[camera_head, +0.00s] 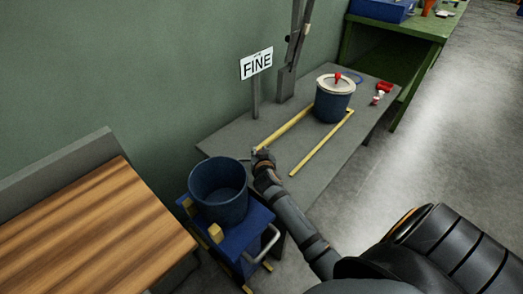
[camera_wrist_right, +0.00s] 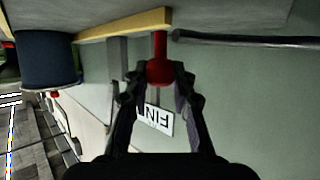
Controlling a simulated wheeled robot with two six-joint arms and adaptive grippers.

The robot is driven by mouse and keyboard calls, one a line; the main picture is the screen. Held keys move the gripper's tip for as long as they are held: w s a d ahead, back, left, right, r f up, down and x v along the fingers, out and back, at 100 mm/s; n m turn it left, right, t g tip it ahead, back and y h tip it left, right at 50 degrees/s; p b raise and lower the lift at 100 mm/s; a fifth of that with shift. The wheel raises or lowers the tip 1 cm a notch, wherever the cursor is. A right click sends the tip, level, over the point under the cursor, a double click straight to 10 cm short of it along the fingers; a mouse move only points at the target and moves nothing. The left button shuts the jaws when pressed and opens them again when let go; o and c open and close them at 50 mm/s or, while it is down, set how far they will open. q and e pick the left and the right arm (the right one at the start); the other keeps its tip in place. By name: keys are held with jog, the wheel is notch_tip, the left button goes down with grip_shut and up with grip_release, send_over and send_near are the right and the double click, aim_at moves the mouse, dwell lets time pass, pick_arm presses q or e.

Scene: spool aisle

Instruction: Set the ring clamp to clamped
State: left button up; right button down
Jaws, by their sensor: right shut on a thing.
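My right gripper (camera_head: 262,155) is at the near left end of the grey table, just right of the open blue drum (camera_head: 232,206). In the right wrist view, my right gripper (camera_wrist_right: 163,82) is shut on a red handle (camera_wrist_right: 159,58), which looks upside down there. The handle is hidden by the gripper in the head view. A dark curved bar (camera_wrist_right: 240,41) shows beside it; I cannot tell whether they join or whether this is the ring clamp. A lidded blue drum (camera_head: 331,105) with a red knob stands on the table; it shows in the wrist view (camera_wrist_right: 47,62). My left gripper is out of view.
The grey table (camera_head: 240,135) carries yellow strips (camera_head: 320,143), a FINE sign (camera_head: 257,64) and small red items (camera_head: 384,87). The open drum stands on a blue cart (camera_head: 236,240). A wooden bench (camera_head: 85,230) is at left, a green bench (camera_head: 405,24) behind. Floor at right is clear.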

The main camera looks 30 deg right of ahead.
jog(key=shift+s, duration=0.1)
dwell(0.3)
jog(key=c, duration=1.1)
grip_release()
jog(key=v, duration=0.7)
jog(key=shift+s, duration=0.25)
